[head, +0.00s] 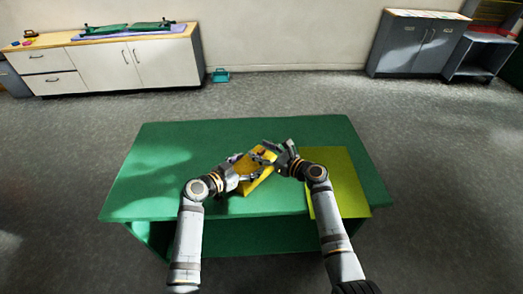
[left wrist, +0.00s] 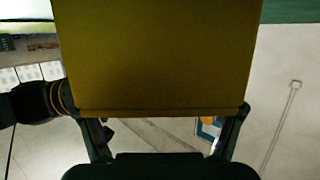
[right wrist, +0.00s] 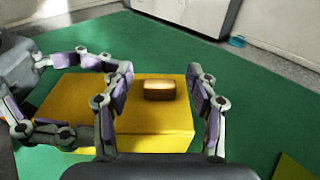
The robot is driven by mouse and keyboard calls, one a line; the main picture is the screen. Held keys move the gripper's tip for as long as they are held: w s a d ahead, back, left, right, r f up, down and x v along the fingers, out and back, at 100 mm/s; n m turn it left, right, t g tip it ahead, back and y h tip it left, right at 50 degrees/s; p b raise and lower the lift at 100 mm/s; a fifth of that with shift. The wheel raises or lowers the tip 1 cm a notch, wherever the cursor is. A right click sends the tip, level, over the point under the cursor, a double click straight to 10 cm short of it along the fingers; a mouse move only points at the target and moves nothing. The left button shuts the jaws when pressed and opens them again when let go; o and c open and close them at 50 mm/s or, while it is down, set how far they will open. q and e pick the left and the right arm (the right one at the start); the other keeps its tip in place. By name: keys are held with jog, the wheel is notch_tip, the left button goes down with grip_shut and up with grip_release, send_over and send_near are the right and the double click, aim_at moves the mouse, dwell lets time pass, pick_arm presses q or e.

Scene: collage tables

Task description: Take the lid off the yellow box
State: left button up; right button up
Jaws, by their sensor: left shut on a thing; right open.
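The yellow box (head: 262,180) is over the middle of the green table and looks tilted in the head view. My left gripper (head: 248,172) is shut on the box from the left. In the left wrist view its fingers (left wrist: 165,135) straddle the box (left wrist: 160,60). In the right wrist view the top of the box (right wrist: 160,120) carries a small brown knob (right wrist: 160,90). My right gripper (right wrist: 163,95) is open, with one finger on each side of the knob and gaps visible. I cannot tell whether the box touches the table, and the lid's seam is not clear.
The green table (head: 160,150) is bare at its left. A flat yellow-green mat (head: 345,185) lies at its right. White cabinets (head: 130,65) stand at the back left, grey ones (head: 415,45) at the back right. A small teal thing (head: 220,75) is on the floor.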

jog(key=shift+w, duration=0.1)
grip_shut()
dwell(0.3)
jog(key=shift+r, duration=0.25)
dwell(0.6)
pick_arm(q)
jog(key=shift+f, duration=0.1)
pick_arm(e)
jog(key=shift+r, duration=0.95)
jog(key=shift+r, duration=2.05)
pick_arm(q)
jog(key=o, duration=1.4)
jog(key=shift+o, duration=1.2)
pick_arm(e)
jog(key=shift+f, duration=0.15)
